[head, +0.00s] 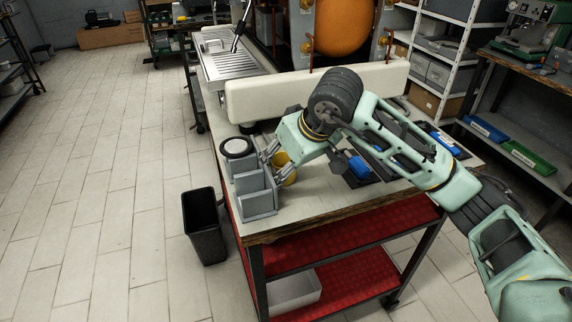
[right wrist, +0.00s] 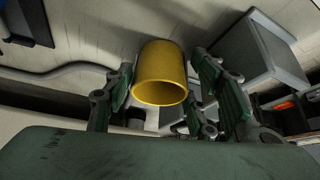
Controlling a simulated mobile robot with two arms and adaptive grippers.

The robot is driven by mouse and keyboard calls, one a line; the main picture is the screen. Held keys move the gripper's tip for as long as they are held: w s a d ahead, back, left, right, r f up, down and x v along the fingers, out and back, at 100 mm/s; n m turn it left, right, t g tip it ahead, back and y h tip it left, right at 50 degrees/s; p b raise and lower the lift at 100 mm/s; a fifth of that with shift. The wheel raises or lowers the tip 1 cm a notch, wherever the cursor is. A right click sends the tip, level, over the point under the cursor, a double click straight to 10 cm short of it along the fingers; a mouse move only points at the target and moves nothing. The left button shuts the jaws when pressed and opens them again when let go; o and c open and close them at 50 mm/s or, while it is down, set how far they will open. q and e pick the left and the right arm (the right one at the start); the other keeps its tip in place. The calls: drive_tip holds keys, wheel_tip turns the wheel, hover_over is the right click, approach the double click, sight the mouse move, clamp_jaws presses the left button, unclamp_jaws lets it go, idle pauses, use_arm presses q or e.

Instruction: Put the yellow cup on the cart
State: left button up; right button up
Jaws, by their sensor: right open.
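The yellow cup (head: 288,174) is at the top of the wheeled cart with red shelves (head: 345,204), beside grey bins, and partly hidden by my right gripper. In the right wrist view the cup (right wrist: 160,76) appears between the spread green fingers, its open mouth towards the camera. My right gripper (head: 274,158) reaches down from the right with its fingers open around the cup. I cannot tell whether a finger touches it. My left gripper is not in view.
Grey bins (head: 257,191) stand at the cart top's left corner, with a round black-rimmed item (head: 236,147) behind. A long cream block (head: 300,92) lines the back. Blue-handled tools (head: 357,166) lie to the right. A black bin (head: 202,226) stands on the floor at left.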

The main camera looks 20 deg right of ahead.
drive_tip(key=v, duration=1.1)
drive_tip(key=shift+r+b, duration=0.2)
drive_tip(key=shift+b, duration=0.2)
drive_tip(key=shift+s+f, duration=0.1)
drive_tip(key=shift+s, duration=0.05)
